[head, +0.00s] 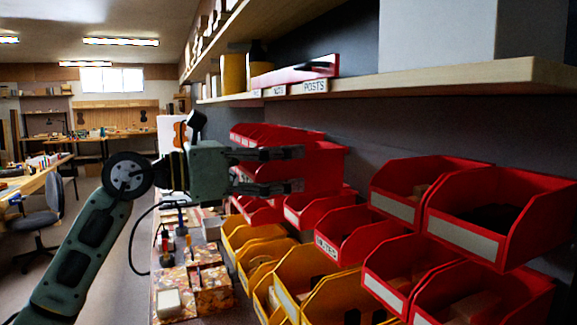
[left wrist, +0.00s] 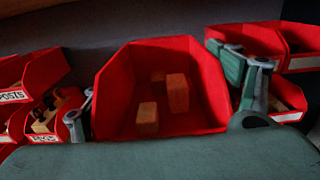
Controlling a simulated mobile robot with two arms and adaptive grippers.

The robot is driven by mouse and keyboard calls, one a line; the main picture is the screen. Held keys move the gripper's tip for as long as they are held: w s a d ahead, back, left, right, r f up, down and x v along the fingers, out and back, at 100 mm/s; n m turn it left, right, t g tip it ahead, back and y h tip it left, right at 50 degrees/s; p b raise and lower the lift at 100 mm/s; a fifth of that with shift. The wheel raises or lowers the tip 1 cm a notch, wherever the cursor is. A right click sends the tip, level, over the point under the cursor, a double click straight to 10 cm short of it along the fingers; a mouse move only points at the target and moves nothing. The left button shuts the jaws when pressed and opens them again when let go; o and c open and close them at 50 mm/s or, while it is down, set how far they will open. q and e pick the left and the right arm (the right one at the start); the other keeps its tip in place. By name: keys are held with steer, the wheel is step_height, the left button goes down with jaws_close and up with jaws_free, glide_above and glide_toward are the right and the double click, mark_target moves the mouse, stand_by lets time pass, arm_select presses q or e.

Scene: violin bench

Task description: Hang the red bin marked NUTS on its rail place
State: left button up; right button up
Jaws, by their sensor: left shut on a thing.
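My left gripper (head: 302,169) comes in from the left in the head view, with its two fingers pointing right. It is shut on a red bin (head: 327,166), which is held up in front of the racked bins. In the left wrist view this red bin (left wrist: 140,66) fills the middle between the fingers, upright and open at the top. Wooden blocks (left wrist: 177,92) lie inside it. Its front label is hidden, so I cannot read NUTS on it. My right gripper is not in view.
Red bins (head: 500,205) hang in rows at the right, close to the held bin. Yellow bins (head: 315,292) are below them. A wooden shelf (head: 450,80) juts out above. A patterned box (head: 205,290) is at lower centre.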

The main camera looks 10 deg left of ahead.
mark_target(260, 164)
arm_select(q)
steer(key=shift+b+v, duration=0.55)
steer(key=shift+v, duration=1.15)
steer(key=shift+r, duration=0.1)
